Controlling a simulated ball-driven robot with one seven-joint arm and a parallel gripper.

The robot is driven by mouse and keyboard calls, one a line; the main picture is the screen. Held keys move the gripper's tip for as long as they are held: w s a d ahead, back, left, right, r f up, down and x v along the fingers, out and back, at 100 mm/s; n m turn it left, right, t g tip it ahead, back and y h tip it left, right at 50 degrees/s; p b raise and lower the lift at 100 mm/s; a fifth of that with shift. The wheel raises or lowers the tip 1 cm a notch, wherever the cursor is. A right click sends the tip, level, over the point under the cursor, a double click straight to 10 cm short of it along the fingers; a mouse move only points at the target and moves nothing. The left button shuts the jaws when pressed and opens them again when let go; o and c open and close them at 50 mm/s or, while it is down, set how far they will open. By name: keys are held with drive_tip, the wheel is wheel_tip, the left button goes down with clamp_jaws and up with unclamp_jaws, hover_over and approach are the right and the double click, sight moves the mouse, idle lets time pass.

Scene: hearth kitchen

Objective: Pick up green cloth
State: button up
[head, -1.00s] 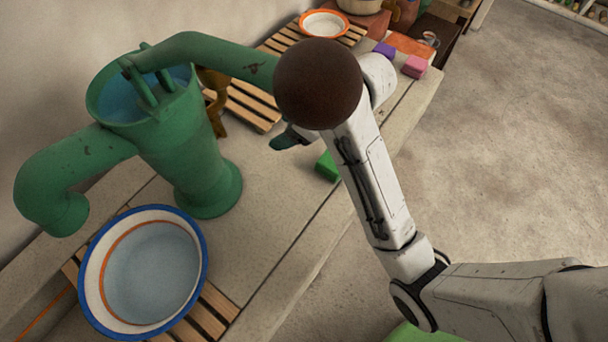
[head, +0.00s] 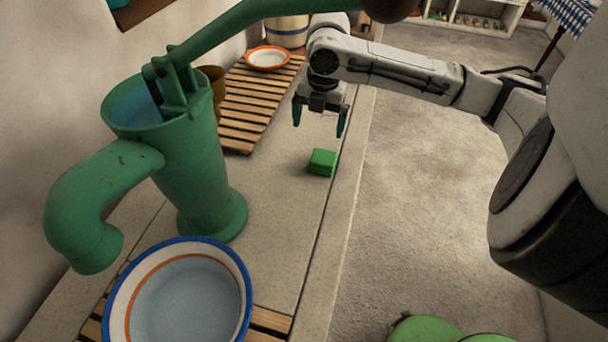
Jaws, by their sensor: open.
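The green cloth (head: 322,161) is a small folded block lying on the stone counter (head: 285,205), near its right edge. My gripper (head: 319,130) points down with its two dark teal fingers spread apart and nothing between them. In the picture it sits just above the cloth, with the cloth below the gap between the fingertips. The cloth is fully in view, and the fingers do not appear to touch it.
A green hand pump (head: 175,140) stands on the left, its handle reaching over the counter. A blue-rimmed basin (head: 246,290) sits in front of it. A slatted wooden rack (head: 245,112) holds an orange-rimmed bowl (head: 268,58) behind. The counter around the cloth is clear.

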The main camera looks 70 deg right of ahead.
drive_tip(key=shift+s+d+f+g, duration=0.15)
drive_tip(key=shift+s+f, duration=0.2)
drive_tip(key=shift+s, duration=0.25)
drive_tip(key=shift+s+d+f+g, duration=0.15)
drive_tip(key=shift+s+f, duration=0.15)
drive_tip(key=shift+s, duration=0.25)
hover_over(323, 156)
drive_tip(key=f, duration=0.4)
drive_tip(key=shift+s+d+f, duration=0.1)
drive_tip(key=shift+s+f, duration=0.1)
drive_tip(key=shift+f, duration=0.1)
drive_tip(key=shift+w+f+p, duration=0.2)
drive_tip(key=shift+f+p, duration=0.1)
drive_tip(key=shift+f, duration=2.55)
drive_tip(key=shift+c, duration=0.3)
drive_tip(key=c, duration=0.9)
